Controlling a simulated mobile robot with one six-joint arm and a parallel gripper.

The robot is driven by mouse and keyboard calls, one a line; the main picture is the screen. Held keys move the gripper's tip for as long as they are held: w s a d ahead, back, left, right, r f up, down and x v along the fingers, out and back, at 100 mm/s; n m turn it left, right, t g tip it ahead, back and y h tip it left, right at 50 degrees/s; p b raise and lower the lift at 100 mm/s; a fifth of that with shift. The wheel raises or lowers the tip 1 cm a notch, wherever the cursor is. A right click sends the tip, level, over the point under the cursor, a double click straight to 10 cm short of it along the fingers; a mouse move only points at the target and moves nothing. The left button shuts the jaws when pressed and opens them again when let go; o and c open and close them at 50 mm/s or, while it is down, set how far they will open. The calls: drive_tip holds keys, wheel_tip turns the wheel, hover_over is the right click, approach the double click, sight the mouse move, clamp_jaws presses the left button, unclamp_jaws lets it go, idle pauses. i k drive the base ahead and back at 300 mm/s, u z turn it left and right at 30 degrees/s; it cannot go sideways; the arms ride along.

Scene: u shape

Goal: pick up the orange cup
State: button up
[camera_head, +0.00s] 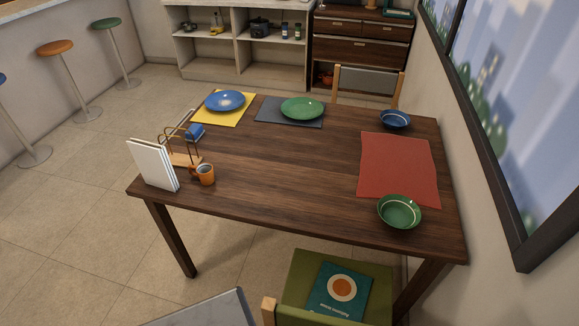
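The orange cup (206,175) stands upright near the left front edge of the dark wooden table (280,190). My gripper is not in this view.
A blue plate (225,101) on a yellow mat and a green plate (302,108) on a grey mat lie at the back. A red mat (399,168), blue bowl (395,119) and green bowl (399,211) are at right. A green chair (300,285) stands in front. The table's middle is clear.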

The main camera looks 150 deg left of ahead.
sight(204, 171)
drive_tip(key=u, duration=0.85)
drive_tip(key=k, duration=0.15)
drive_tip(key=z, duration=2.4)
drive_tip(key=k, duration=0.15)
drive_tip(key=z, duration=1.75)
drive_tip(key=k, duration=0.25)
drive_tip(key=z, duration=1.65)
drive_tip(key=i, duration=0.3)
drive_tip(key=u, duration=0.1)
